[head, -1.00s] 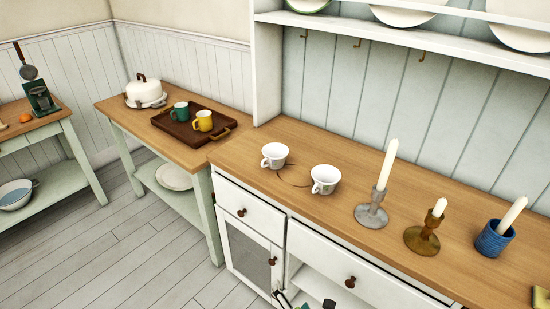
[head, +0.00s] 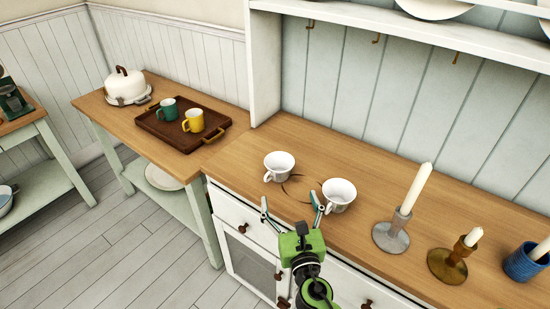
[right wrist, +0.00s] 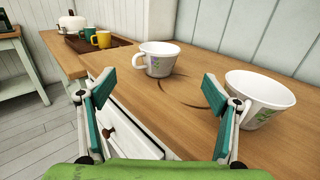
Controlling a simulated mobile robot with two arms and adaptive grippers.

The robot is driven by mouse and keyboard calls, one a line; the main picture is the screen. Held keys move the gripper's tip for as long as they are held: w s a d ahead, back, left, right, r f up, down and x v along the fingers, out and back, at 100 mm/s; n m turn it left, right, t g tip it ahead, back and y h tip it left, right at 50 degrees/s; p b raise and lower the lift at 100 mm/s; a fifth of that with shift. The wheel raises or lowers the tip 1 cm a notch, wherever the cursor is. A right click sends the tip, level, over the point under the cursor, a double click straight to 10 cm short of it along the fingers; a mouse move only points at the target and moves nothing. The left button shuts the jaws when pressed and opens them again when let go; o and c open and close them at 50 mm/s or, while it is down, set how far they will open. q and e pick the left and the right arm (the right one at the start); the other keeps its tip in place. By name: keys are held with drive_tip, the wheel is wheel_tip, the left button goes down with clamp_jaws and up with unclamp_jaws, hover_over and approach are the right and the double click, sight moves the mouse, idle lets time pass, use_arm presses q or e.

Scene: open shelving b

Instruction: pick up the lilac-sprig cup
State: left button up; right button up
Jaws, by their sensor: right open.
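Two white cups stand upright on the wooden cabinet top, a left cup (head: 279,165) and a right cup (head: 340,194). I cannot tell for sure which print is the lilac sprig. My right gripper (head: 290,203) is open and empty at the front edge of the top, on the near side of both cups. In the right wrist view its fingers (right wrist: 158,90) are spread, the right one near the right cup. My left gripper is out of view.
To the right stand a grey candlestick (head: 391,237), a brass candlestick (head: 447,265) and a blue holder (head: 525,262). A dark tray (head: 160,128) with a green mug and a yellow mug lies on the side table at left. Bare wood lies behind the cups.

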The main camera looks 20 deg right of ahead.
sight(282, 172)
drive_tip(key=shift+w, duration=0.25)
drive_tip(key=w, duration=0.3)
drive_tip(key=shift+w+d+r+p, duration=0.2)
drive_tip(key=shift+w+r+p, duration=0.05)
drive_tip(key=shift+w+p, duration=0.1)
drive_tip(key=w, duration=0.3)
drive_tip(key=shift+w+d+f, duration=0.1)
drive_tip(key=shift+w+d, duration=0.15)
drive_tip(key=shift+w, duration=0.5)
drive_tip(key=shift+w+d, duration=0.15)
drive_tip(key=shift+w, duration=0.45)
drive_tip(key=w, duration=0.3)
drive_tip(key=shift+w+d, duration=0.2)
drive_tip(key=shift+w, duration=0.1)
drive_tip(key=shift+w+f, duration=0.1)
drive_tip(key=shift+w, duration=0.4)
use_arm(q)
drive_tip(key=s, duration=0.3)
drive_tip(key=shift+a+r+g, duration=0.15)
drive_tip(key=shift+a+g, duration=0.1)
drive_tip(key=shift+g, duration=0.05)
use_arm(e)
drive_tip(key=shift+s, duration=0.1)
drive_tip(key=c, duration=1.3)
